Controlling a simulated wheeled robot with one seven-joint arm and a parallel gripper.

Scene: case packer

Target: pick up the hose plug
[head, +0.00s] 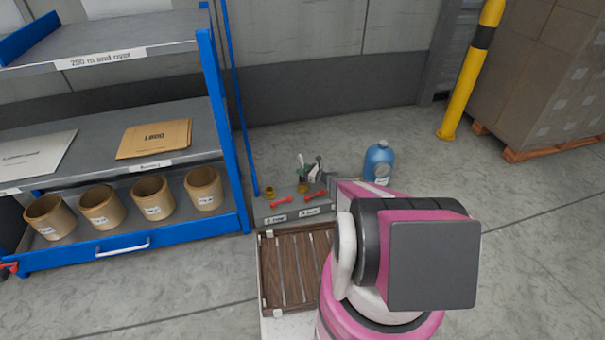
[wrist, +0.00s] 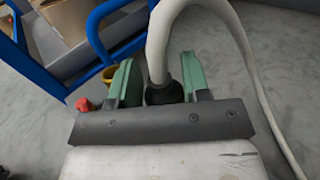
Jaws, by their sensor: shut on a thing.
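The hose plug (wrist: 164,94) is a dark, ribbed piece at the end of a white hose (wrist: 158,50) in the wrist view. It sits between the two green fingers of my gripper (wrist: 158,82), which is shut on it. The hose rises from the plug, arches over and runs down the right side. In the head view my gripper (head: 307,168) is small, above a low grey stand; the plug cannot be made out clearly there.
The grey stand (head: 265,210) carries red handles (head: 282,202) and a yellow fitting. A blue bottle (head: 379,160) stands to its right, a brown slatted case (head: 267,275) in front. A blue-framed shelf (head: 228,120) with pots is at left.

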